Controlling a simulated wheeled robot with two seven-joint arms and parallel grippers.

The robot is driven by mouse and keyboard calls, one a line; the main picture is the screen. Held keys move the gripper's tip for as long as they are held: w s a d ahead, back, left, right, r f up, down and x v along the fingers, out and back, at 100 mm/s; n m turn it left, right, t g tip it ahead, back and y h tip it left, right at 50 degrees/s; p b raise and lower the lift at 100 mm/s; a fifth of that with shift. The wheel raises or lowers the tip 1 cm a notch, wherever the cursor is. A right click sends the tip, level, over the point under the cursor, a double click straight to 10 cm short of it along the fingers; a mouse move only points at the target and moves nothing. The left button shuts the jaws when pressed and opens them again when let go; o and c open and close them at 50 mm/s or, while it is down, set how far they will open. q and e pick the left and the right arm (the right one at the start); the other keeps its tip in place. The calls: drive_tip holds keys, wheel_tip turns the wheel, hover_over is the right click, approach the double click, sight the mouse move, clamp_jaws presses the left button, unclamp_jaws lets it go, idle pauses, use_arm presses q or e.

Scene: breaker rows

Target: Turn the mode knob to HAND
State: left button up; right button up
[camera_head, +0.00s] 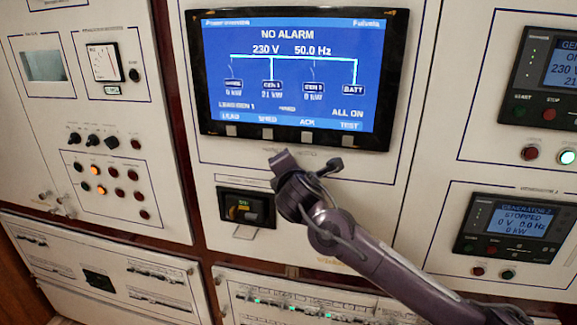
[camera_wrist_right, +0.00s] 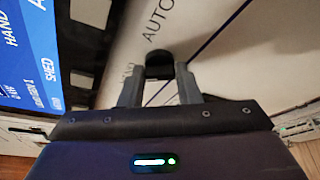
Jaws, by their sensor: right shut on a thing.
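My right gripper (camera_head: 284,163) is at the panel just below the large blue screen. In the right wrist view its two fingers (camera_wrist_right: 159,75) stand on either side of a dark round knob (camera_wrist_right: 158,58) and are shut on it. The word AUTO is printed on the panel above the knob. A smaller label at the knob's left is partly hidden and hard to read. The knob's pointer cannot be made out. In the head view the gripper hides the knob. My left gripper is in neither view.
The blue screen (camera_head: 290,70) reads NO ALARM. Below it is a small dark meter (camera_head: 246,208). A panel with knobs and lit buttons (camera_head: 107,172) is at left. Generator controllers (camera_head: 514,225) are at right. My right arm crosses the lower right.

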drive_tip(key=shift+n, duration=0.3)
idle(0.4)
drive_tip(key=o, duration=1)
drive_tip(key=shift+c, duration=0.2)
drive_tip(key=shift+s, duration=0.1)
drive_tip(key=a+b+v, duration=0.1)
drive_tip(key=b+v, duration=0.2)
drive_tip(key=v, duration=0.4)
drive_tip(key=shift+s+d, duration=0.25)
drive_tip(key=shift+d, duration=0.15)
